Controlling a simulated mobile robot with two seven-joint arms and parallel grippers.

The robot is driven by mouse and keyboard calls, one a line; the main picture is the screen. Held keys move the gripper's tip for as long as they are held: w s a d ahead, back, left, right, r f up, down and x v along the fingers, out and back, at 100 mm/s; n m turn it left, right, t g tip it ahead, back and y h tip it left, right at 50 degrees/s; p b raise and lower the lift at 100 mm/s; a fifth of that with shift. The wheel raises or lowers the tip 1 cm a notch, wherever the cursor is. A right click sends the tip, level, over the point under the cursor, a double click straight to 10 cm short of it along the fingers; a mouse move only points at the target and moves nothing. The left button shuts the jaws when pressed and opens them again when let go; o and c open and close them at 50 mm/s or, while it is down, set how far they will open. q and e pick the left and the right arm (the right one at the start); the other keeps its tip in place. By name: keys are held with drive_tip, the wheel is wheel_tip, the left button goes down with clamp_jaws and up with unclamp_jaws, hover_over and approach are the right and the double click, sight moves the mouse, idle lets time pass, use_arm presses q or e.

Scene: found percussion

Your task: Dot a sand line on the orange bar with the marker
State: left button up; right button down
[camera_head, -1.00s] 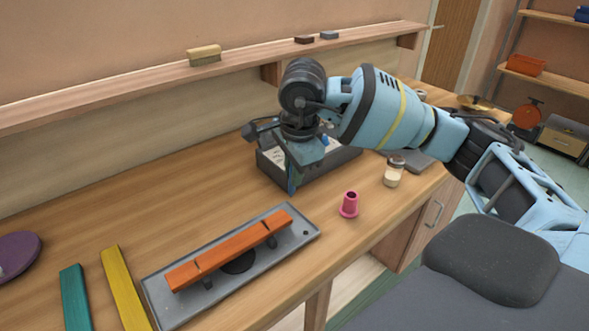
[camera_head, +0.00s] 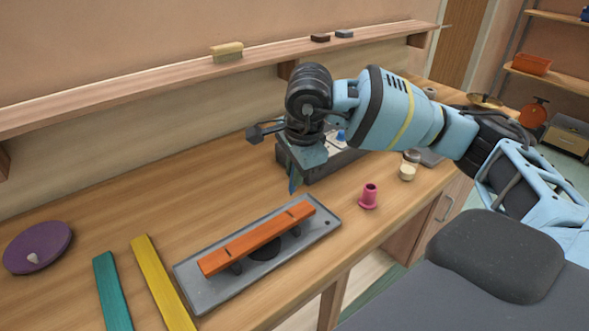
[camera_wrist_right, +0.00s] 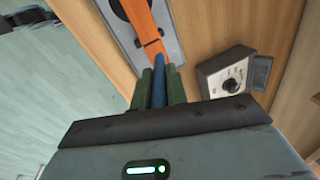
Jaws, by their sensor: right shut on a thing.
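The orange bar (camera_head: 255,240) lies lengthwise above a grey tray (camera_head: 205,297) on the bench, on small dark supports. Thin dark lines cross it near its ends. My right gripper (camera_head: 293,186) points down just past the bar's far right end. In the right wrist view its green fingers (camera_wrist_right: 161,88) are shut on a blue marker (camera_wrist_right: 159,72). The marker's tip points toward the near end of the orange bar (camera_wrist_right: 146,27). I cannot tell whether it touches. My left gripper is not in view.
A pink cup-like piece (camera_head: 369,197) and a small jar (camera_head: 408,170) stand right of the tray. A dark box (camera_head: 318,172) is behind my gripper. Yellow (camera_head: 160,280) and teal (camera_head: 112,290) bars and a purple disc (camera_head: 38,247) lie left. A wall shelf (camera_head: 150,88) runs behind.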

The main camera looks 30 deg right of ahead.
drive_tip(key=shift+f+b, duration=1.05)
drive_tip(key=shift+f, duration=1.8)
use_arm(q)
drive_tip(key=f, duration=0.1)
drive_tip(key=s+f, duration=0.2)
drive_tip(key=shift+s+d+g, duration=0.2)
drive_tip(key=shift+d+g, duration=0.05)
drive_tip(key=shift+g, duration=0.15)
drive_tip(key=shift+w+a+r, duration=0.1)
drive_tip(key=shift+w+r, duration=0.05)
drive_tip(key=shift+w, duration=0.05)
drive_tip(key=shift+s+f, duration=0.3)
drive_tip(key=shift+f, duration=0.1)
use_arm(e)
drive_tip(key=shift+f, duration=0.6)
drive_tip(key=shift+r, duration=0.1)
drive_tip(key=shift+r+p, duration=1.2)
drive_tip(key=shift+r, duration=2.35)
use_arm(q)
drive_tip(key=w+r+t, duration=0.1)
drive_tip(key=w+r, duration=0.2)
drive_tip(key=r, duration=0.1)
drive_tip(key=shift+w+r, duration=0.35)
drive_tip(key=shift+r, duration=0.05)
use_arm(e)
drive_tip(key=shift+f, duration=0.1)
